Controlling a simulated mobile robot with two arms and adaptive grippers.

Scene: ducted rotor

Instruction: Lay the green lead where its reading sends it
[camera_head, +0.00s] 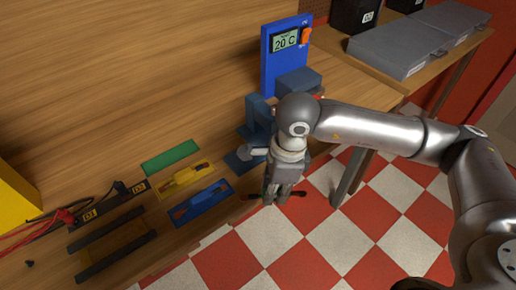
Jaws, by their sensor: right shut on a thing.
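My right gripper (278,195) is shut on a small elongated thing with dark ends, over the table's front edge. A hint of green shows at the fingers, so it looks like the green lead, mostly hidden by the fingers. A flat green pad (170,158) lies bare on the table. A blue instrument (268,73) stands at the back with a display (286,41) reading 20 C. Black labelled pieces D1 (88,215) and D2 (139,188) lie at the left. My left gripper is not in view.
A yellow lead (188,174) and a blue lead (201,201) lie on matching pads. A black rack (113,253), red cables (40,226) and a yellow box (14,200) are at the left. Grey cases (405,50) stand on another table. The back tabletop is clear.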

